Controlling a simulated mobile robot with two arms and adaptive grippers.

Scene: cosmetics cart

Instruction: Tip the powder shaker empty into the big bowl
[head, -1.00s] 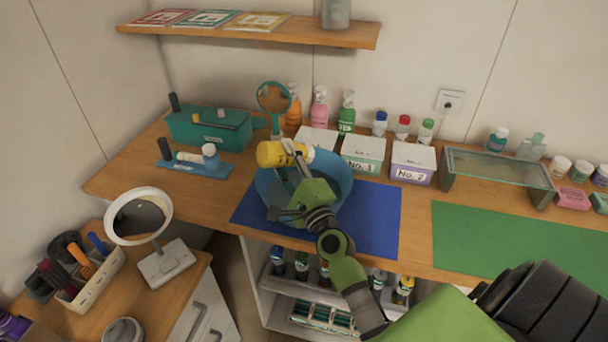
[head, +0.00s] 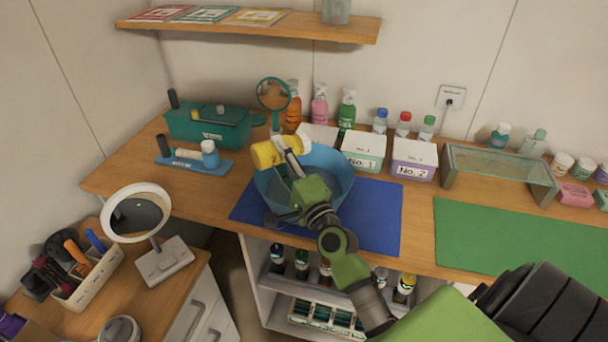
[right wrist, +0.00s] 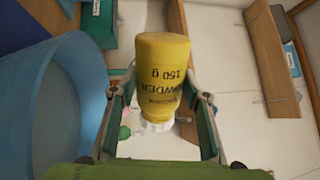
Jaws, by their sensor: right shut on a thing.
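The powder shaker (head: 266,155) is yellow with a white cap. In the head view it lies nearly on its side above the left part of the big bowl, cap end to the right and slightly higher. My right gripper (head: 287,156) is shut around it. In the right wrist view the shaker (right wrist: 163,75) sits between the two fingers, its print upside down and its white cap toward the palm. The big blue bowl (head: 338,183) stands on the blue mat; its wall also shows in the right wrist view (right wrist: 75,110). Its inside is partly hidden by my gripper. My left gripper is out of view.
The blue mat (head: 380,215) lies under the bowl. A round teal mirror (head: 273,93) and pump bottles stand behind it. Boxes labelled No. 1 (head: 363,164) and No. 2 (head: 413,172) stand to the right. The green mat (head: 510,235) is clear.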

